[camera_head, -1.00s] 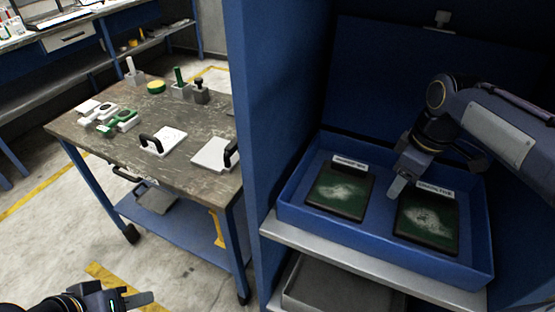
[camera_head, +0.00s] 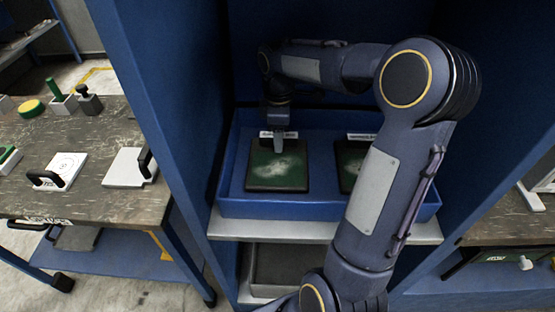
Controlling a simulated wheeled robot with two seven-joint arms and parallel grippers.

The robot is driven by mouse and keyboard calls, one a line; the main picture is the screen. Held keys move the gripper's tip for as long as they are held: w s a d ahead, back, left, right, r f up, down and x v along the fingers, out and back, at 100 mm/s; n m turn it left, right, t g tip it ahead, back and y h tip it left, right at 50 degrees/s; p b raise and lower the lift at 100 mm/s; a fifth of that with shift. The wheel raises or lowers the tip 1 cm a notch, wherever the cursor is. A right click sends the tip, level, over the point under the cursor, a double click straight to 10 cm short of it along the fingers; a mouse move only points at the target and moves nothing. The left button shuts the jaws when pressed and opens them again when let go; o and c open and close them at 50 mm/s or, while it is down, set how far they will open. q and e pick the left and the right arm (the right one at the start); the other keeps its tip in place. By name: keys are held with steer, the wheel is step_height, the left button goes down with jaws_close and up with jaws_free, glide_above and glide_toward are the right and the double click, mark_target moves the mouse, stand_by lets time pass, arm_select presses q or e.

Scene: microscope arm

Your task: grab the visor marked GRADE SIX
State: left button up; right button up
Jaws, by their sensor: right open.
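Two dark green plates with pale smudges lie in a blue tray (camera_head: 320,207) inside the blue cabinet. The left plate (camera_head: 277,172) carries a white label (camera_head: 265,134) at its back edge. The right plate (camera_head: 349,160) has a similar label (camera_head: 361,136) and is partly hidden by my right arm. The lettering is too small to read for sure, so I cannot tell which one is marked GRADE SIX. My right gripper (camera_head: 279,144) is open, pointing down at the back edge of the left plate, in front of its label. I cannot tell whether it touches. My left gripper is out of view.
The blue cabinet's side wall (camera_head: 160,110) stands left of the tray. A worktable (camera_head: 95,200) further left holds white plates with black handles (camera_head: 125,168) and small blocks. A grey bin (camera_head: 285,268) sits below the tray's shelf. Another bench (camera_head: 510,220) is at right.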

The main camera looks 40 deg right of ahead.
steer(key=shift+c, duration=0.3)
jaws_close()
